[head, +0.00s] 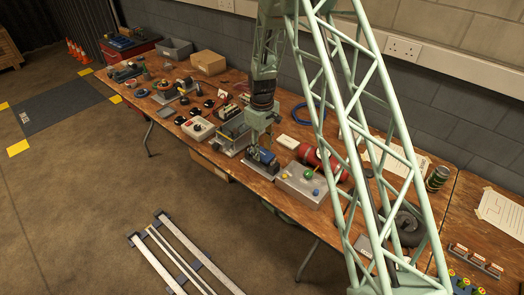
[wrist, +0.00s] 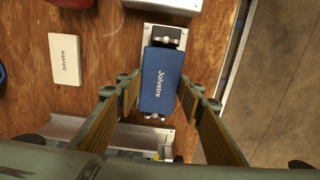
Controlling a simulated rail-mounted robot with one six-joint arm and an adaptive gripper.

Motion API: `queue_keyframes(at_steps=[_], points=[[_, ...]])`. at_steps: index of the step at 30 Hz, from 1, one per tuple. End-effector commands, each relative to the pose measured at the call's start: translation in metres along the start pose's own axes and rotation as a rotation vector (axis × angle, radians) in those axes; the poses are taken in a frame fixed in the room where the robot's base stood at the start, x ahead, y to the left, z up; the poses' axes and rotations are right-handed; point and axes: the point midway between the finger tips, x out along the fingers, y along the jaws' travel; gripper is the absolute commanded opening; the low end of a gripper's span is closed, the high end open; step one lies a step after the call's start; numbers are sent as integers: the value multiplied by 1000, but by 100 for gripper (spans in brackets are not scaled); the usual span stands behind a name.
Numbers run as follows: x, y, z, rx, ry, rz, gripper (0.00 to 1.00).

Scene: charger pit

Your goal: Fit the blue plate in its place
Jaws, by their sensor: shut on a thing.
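The blue plate (wrist: 163,80), a blue rectangular piece with white lettering, sits between the fingers of my gripper (wrist: 160,98) in the wrist view. The fingers close on its left and right sides. Behind it is a narrow pale metal base (wrist: 148,42) with dark fittings at its upper end; the plate covers most of this base. I cannot tell whether the plate touches it or hangs just above. In the head view my gripper (head: 261,134) points down over the blue plate (head: 263,155), near the table's front edge.
A white box (wrist: 65,60) lies left of the plate. A grey box with coloured knobs (head: 300,186) and a red cylinder (head: 312,155) stand to the right in the head view. A grey machine (head: 231,137) stands close on the left. The table (head: 235,168) is crowded.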

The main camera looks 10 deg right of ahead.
Motion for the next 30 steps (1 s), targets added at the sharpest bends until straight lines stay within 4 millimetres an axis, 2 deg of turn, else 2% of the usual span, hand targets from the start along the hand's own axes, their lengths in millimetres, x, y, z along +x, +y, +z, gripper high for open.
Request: queue_keyframes(at_steps=[30], points=[[11, 0, 0, 0, 0, 0, 24]])
